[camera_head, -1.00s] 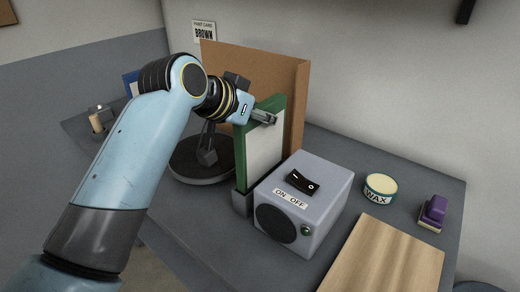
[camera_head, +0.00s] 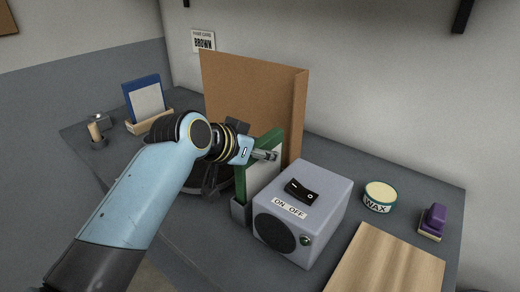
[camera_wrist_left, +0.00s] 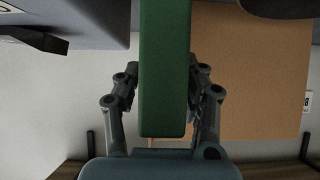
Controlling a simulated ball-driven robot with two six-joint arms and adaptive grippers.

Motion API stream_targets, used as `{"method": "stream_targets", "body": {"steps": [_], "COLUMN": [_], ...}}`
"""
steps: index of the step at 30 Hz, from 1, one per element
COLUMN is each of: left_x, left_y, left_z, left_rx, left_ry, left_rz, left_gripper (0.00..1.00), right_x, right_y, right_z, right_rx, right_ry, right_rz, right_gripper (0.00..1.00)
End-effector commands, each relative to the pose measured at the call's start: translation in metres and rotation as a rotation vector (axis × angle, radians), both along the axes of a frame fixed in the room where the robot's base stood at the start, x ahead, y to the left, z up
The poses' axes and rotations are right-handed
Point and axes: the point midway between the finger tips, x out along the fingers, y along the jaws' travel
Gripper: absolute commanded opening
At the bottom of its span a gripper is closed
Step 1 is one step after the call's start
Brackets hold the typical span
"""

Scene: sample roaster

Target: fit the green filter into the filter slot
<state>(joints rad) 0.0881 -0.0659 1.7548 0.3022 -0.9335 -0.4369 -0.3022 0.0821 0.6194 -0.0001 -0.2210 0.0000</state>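The green filter (camera_head: 270,143), a green frame around a white panel, stands upright beside the grey machine (camera_head: 311,206). Its lower edge is at the grey filter slot (camera_head: 240,213) on the machine's left side; how deep it sits inside is hidden. My left gripper (camera_head: 268,155) is shut on the filter's upper part. In the left wrist view, the fingers (camera_wrist_left: 163,95) flank the green frame (camera_wrist_left: 164,70) on both sides. My right gripper is not in view.
A brown upright panel (camera_head: 250,95) stands close behind the filter. A blue-framed filter (camera_head: 147,98) stands in a wooden holder at the back left. A wax tin (camera_head: 380,196), a purple-handled brush (camera_head: 434,221) and a wooden board (camera_head: 388,262) are right of the machine.

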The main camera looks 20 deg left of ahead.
Motion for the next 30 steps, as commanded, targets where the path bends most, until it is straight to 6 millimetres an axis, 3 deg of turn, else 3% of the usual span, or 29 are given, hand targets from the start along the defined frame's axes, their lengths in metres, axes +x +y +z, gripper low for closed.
{"method": "stream_targets", "body": {"steps": [11,24,30], "left_x": [-0.002,-0.071,-0.09], "left_y": [0.001,0.026,0.033], "left_z": [0.005,0.055,0.069], "left_rx": [0.0,0.002,0.002], "left_ry": [0.001,-0.001,-0.001], "left_rz": [0.0,-0.002,0.0], "left_gripper": [0.46,0.46,0.46], "right_x": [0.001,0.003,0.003], "right_y": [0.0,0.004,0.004], "right_z": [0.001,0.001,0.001], "right_rx": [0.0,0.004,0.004], "right_ry": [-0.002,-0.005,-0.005], "right_rz": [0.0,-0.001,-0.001], "right_gripper": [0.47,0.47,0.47]}}
